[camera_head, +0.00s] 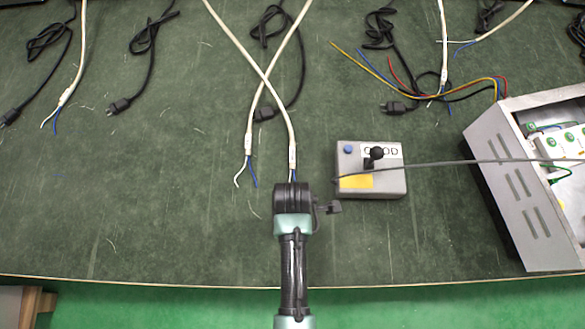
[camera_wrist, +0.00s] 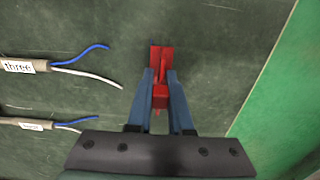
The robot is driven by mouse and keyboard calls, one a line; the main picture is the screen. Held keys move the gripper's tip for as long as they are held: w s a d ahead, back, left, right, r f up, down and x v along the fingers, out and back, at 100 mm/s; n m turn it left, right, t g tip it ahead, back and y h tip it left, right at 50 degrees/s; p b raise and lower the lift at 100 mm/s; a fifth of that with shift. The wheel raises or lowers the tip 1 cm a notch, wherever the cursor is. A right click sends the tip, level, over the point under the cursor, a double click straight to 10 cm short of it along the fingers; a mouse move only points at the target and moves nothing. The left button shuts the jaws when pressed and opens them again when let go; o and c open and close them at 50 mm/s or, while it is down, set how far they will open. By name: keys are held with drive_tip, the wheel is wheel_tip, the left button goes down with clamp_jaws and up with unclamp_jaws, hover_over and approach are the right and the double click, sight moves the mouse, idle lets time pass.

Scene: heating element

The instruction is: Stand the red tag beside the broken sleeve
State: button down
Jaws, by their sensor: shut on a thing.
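My gripper (camera_wrist: 160,88) is shut on the red tag (camera_wrist: 160,54), with a blue finger on each side of it. The tag's forked top shows beyond the fingertips, over the green bench. In the head view my arm hides the tag. To the left in the wrist view, one white cable end has a sleeve labelled "three" (camera_wrist: 19,67). Below it, a second cable end has a smaller labelled sleeve (camera_wrist: 34,126). Both end in bare blue and white wires and lie apart from the tag. I cannot tell which sleeve is broken.
A grey control box (camera_head: 370,187) with a black lever stands right of my arm. An open metal enclosure (camera_head: 515,190) stands at the far right, and a grey cable runs across to it. Several cables lie along the back. The bench's left front is clear.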

drive_tip(key=shift+f, duration=0.15)
drive_tip(key=c, duration=0.8)
unclamp_jaws()
